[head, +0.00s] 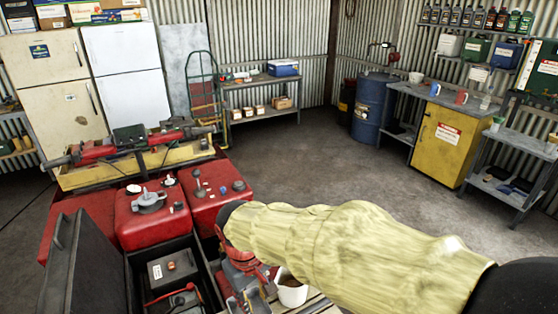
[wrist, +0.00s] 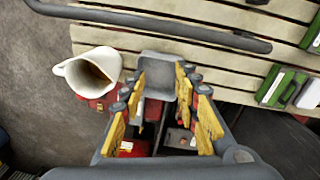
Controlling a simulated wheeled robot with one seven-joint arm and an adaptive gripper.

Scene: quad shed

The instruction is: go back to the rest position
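My gripper (wrist: 163,112) shows in the wrist view with its two yellow-padded fingers apart. I see nothing held between them. Below the gap are a grey bracket-like part (wrist: 157,70) and red and dark parts. In the head view my arm, in a pale yellow sleeve, reaches in from the lower right over the red machine; the fingers are not clear there. A white jug (wrist: 88,75) with brown liquid inside stands to the left of the fingers in the wrist view, apart from them. It also shows in the head view (head: 291,291), partly hidden under the sleeve.
The red machine (head: 150,218) with handlebars fills the lower left. A slatted rack (wrist: 215,40) with a dark bar lies close beyond the fingers. Green-and-white boxes (wrist: 285,88) lie on its right. A blue drum (head: 373,105) and yellow cabinet (head: 445,145) stand behind; the floor between is clear.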

